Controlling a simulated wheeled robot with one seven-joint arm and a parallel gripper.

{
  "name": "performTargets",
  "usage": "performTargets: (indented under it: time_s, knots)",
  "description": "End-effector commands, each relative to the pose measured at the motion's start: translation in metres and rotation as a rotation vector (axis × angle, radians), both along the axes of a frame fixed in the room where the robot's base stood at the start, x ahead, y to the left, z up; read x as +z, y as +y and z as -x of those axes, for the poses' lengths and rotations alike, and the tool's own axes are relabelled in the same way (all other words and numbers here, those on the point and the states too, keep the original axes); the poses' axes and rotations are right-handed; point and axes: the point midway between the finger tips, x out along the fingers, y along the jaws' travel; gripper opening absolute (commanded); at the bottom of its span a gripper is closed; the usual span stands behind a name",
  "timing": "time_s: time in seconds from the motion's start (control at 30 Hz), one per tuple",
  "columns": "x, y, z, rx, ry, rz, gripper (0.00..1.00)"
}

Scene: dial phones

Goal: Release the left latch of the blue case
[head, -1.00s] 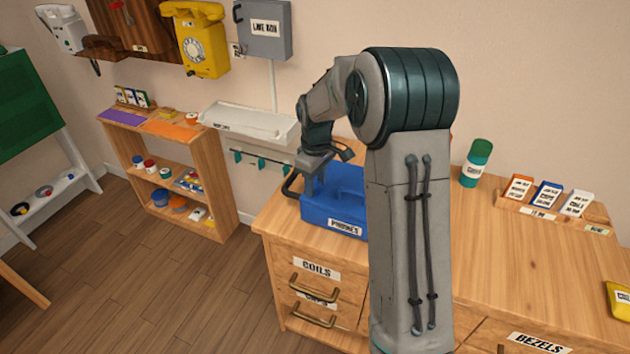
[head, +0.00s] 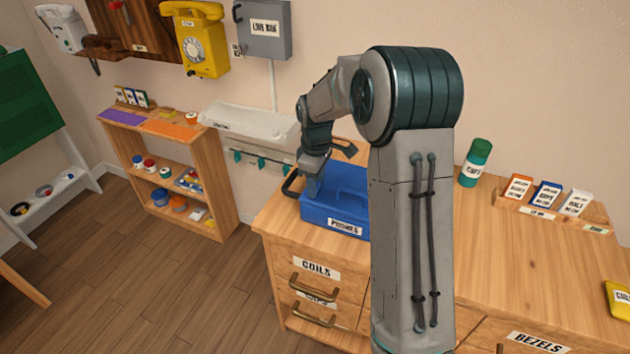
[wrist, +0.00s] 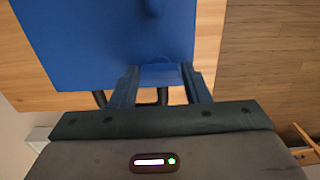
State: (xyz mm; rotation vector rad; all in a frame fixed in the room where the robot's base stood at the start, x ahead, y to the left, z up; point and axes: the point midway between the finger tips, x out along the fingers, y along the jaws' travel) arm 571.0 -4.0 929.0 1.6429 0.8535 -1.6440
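The blue case (head: 345,212) with a white label stands on the left end of the wooden counter. My gripper (head: 312,192) points down at the case's left end, at or just above it. In the wrist view, my gripper (wrist: 160,78) has its two fingers apart, with blue material of the case (wrist: 90,45) showing between them. I cannot tell whether the fingers touch it. The left latch is not clearly made out; my gripper covers that area in the head view. A dark curved bar (head: 290,185) shows at the case's left end.
The counter (head: 520,260) has free room right of my arm. A green canister (head: 475,163), a card holder (head: 550,212) and a yellow item (head: 618,300) stand there. A white tray (head: 250,125) is on the wall behind, and a low shelf (head: 180,170) stands left.

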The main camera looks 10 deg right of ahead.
Motion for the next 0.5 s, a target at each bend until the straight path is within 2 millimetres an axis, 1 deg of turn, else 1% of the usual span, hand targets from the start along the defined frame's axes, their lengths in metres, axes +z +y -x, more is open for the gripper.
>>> performTargets:
  time_s: [0.03,0.07,0.33,0.43,0.5]
  knots:
    - [0.0,0.0,0.0,0.0,0.0,0.0,0.57]
    - [0.0,0.0,0.0,0.0,0.0,0.0,0.6]
    - [0.001,0.0,0.0,-0.001,-0.001,-0.001,0.6]
    - [0.007,0.0,-0.001,-0.002,-0.003,0.0,0.6]
    - [0.016,0.0,-0.001,-0.002,-0.003,0.0,0.6]
